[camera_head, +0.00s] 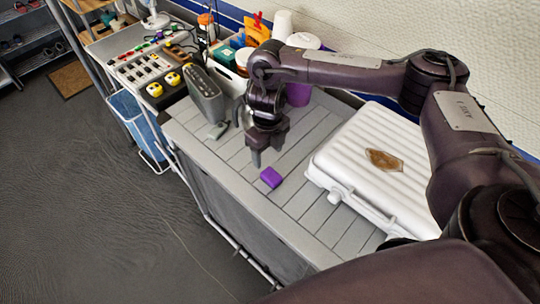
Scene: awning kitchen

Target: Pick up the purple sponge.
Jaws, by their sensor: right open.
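The purple sponge (271,177) is a small block lying flat on the grey slatted counter (300,203), near its front edge. My right gripper (256,160) points down just above and left of the sponge in the camera_head view. It is open, and I see nothing between its fingers. The fingers overlap each other from this angle, so the gap is hard to see. The sponge looks apart from the fingertips. My left gripper is not in view.
A white ribbed case (345,150) lies right of the sponge. A dark grey upright container (204,95) and a small grey-green item (217,131) are left of the gripper. A purple cup (298,94) stands behind it. Bare counter slats lie in front of the sponge.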

